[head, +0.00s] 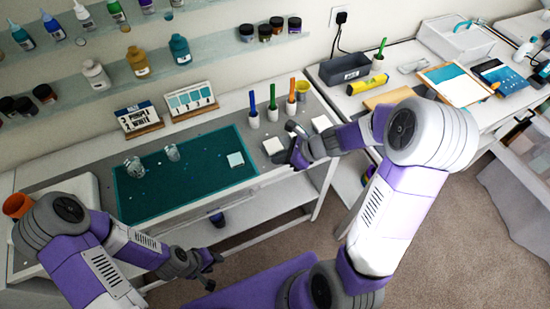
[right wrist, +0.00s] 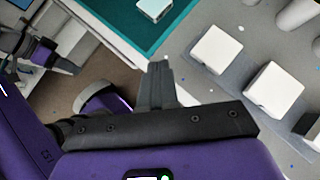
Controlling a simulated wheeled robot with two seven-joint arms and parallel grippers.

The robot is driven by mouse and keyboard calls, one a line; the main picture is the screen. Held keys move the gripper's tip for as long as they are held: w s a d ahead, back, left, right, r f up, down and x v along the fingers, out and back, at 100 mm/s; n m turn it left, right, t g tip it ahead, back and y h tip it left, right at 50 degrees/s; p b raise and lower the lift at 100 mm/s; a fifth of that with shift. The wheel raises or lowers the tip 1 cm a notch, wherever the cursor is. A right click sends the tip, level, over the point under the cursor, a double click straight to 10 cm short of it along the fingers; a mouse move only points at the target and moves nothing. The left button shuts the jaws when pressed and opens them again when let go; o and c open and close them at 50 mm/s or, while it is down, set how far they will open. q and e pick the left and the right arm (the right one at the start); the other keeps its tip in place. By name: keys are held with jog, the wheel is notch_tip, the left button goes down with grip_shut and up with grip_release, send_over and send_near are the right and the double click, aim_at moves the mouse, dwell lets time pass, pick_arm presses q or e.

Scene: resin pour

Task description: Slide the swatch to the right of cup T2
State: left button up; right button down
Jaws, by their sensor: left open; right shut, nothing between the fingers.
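A pale square swatch (head: 235,159) lies on the right part of the teal mat (head: 200,201); it also shows at the top edge of the right wrist view (right wrist: 154,9). Two clear cups stand on the mat left of the swatch, one at the left (head: 133,167) and one nearer the middle (head: 173,152). I cannot read any label on them, so I cannot tell which is T2. My right gripper (head: 282,158) is shut and empty, right of the swatch and apart from it; its fingers (right wrist: 160,72) show too. My left gripper (head: 215,258) is open and empty, in front of the table.
White square blocks (head: 272,145) (head: 321,123) stand right of the mat, close to my right gripper. Behind them are white holders with coloured-handled tools (head: 253,121). Card stands (head: 138,119) (head: 191,99) stand behind the mat. An orange cup (head: 17,205) is at far left. The mat's middle is clear.

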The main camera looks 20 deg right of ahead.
aim_at(244, 163)
jog(key=b+x, duration=0.2)
jog(key=x, duration=0.6)
jog(key=shift+s+b, duration=0.1)
jog(key=shift+b, duration=0.25)
jog(key=w+a, duration=0.2)
jog(key=a, duration=0.1)
jog(key=shift+w+r, duration=0.15)
jog(key=shift+w, duration=0.2)
pick_arm(q)
notch_tip(244, 163, down, 3)
jog(key=shift+r, duration=0.1)
